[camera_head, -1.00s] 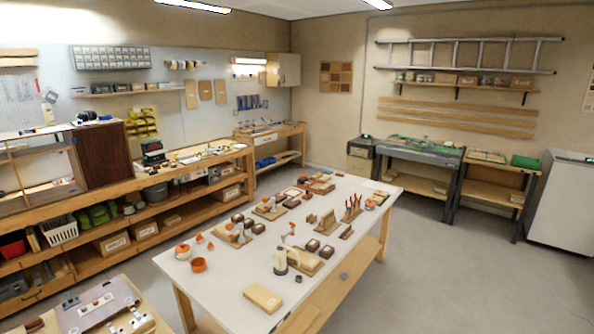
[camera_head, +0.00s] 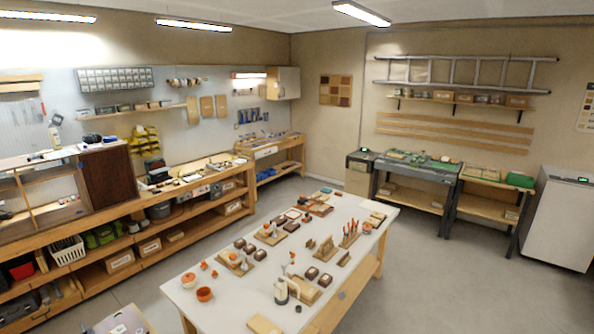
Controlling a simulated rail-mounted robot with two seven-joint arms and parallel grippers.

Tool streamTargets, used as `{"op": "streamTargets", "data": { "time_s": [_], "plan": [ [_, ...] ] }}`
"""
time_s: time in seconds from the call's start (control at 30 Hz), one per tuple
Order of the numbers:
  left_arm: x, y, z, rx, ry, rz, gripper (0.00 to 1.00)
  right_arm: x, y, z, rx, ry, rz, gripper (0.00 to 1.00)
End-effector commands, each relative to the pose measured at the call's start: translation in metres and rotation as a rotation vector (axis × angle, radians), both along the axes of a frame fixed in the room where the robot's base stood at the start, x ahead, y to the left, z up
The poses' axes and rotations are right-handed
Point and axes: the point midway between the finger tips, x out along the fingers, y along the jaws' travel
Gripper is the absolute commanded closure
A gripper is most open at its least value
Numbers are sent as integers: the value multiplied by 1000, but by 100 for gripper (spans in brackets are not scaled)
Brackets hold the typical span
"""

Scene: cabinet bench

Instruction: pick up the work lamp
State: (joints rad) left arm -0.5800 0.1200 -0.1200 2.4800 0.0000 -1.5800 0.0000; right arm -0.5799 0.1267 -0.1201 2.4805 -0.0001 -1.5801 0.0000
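I cannot make out the work lamp with certainty at this size. A dark boxy item (camera_head: 154,166) stands on the left wall bench beside the brown cabinet end; what it is cannot be told. On the white table stands a pale bottle-like item (camera_head: 281,292) with a dark base. Neither of my grippers shows in this view.
The white-topped table (camera_head: 232,308) fills the front middle and carries many small parts. A long wooden bench (camera_head: 150,222) runs along the left wall with bins below. Machines (camera_head: 418,172) and a grey cabinet (camera_head: 562,218) stand right. The grey floor (camera_head: 450,275) at right is clear.

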Motion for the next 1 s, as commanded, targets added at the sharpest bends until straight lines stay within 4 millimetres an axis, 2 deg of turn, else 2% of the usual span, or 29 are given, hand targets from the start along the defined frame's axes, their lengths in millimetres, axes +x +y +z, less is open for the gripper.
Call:
{"op": "streamTargets", "data": {
  "time_s": [0.17,1.0],
  "plan": [
    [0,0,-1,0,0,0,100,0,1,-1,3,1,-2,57],
    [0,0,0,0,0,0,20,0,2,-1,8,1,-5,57]
  ]
}}
